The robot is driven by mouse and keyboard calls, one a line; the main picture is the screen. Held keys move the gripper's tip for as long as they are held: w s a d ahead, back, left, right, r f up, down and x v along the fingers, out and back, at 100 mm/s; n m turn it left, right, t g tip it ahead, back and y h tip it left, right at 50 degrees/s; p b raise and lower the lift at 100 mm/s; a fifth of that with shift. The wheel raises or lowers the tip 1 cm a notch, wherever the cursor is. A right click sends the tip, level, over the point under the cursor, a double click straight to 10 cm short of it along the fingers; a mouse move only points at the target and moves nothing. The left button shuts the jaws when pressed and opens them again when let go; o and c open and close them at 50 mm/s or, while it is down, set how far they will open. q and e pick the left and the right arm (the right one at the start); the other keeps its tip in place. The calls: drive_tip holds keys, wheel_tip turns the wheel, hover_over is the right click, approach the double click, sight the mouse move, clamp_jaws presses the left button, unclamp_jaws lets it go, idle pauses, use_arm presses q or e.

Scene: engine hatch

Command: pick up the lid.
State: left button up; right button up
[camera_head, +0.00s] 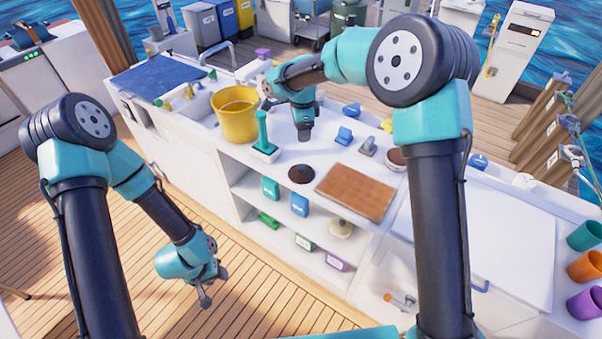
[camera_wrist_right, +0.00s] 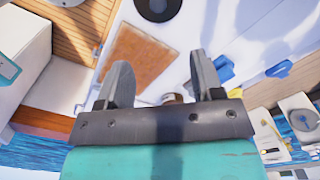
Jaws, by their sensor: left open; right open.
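A dark round disc (camera_head: 301,174) and a brown wooden board (camera_head: 355,191) lie on the counter; I cannot tell whether either is a lid. The board also shows in the right wrist view (camera_wrist_right: 137,55), beside a dark round piece (camera_wrist_right: 157,8). My right gripper (camera_head: 305,134) is over the counter, behind the dark disc; its spread fingers (camera_wrist_right: 163,82) hold nothing. My left gripper (camera_head: 205,298) is open and low over the deck, left of the shelves.
A yellow bucket (camera_head: 236,118) and a green-handled tool (camera_head: 263,132) stand left of my right gripper. Small blue (camera_head: 345,135) and grey (camera_head: 368,146) pieces lie to its right. Several colored boxes fill the shelves. Colored cups (camera_head: 585,236) line the right edge.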

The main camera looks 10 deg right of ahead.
approach(302, 167)
drive_tip(key=f, duration=0.5)
drive_tip(key=shift+w+f, duration=0.15)
drive_tip(key=shift+w, duration=0.05)
drive_tip(key=shift+s+f, duration=0.15)
drive_tip(key=shift+f, duration=2.45)
drive_tip(key=shift+c, duration=0.2)
drive_tip(key=c, duration=0.9)
drive_tip(key=shift+r, duration=0.1)
drive_tip(key=shift+c, duration=0.2)
